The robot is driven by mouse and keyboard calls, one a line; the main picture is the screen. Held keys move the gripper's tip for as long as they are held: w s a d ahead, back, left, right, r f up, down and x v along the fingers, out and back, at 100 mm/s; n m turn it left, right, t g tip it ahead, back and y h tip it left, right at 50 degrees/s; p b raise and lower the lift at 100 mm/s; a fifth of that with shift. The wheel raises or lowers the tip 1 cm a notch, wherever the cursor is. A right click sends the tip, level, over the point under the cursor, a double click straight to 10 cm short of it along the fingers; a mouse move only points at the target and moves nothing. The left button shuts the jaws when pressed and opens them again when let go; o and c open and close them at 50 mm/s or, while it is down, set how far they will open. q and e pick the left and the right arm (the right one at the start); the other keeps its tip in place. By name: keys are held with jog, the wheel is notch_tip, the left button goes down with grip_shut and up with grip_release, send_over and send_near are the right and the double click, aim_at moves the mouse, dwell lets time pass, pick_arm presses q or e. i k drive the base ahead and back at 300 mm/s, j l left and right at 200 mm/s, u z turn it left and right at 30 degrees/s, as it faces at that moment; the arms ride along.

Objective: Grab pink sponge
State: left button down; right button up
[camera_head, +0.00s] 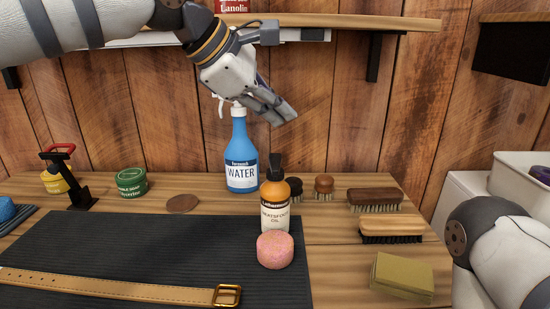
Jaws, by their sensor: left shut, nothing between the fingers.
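The pink sponge (275,250) is a round, speckled block near the right edge of the dark mat, in front of an orange bottle labelled as oil (275,203). My left gripper (287,117) is shut and empty. It hangs above and behind the oil bottle, in front of the wooden wall and by the top of the blue water spray bottle (241,160), well apart from the sponge. My right arm shows at the right edge, but its gripper is out of view.
A dark ribbed mat (130,250) bears a leather strap with a buckle (120,288). Brushes (391,229) and a yellow-green block (402,275) lie to the right. Tins (131,182) stand at the back left. A wooden shelf (345,22) runs along the wall above.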

aim_at(275, 249)
jog(key=k, duration=1.5)
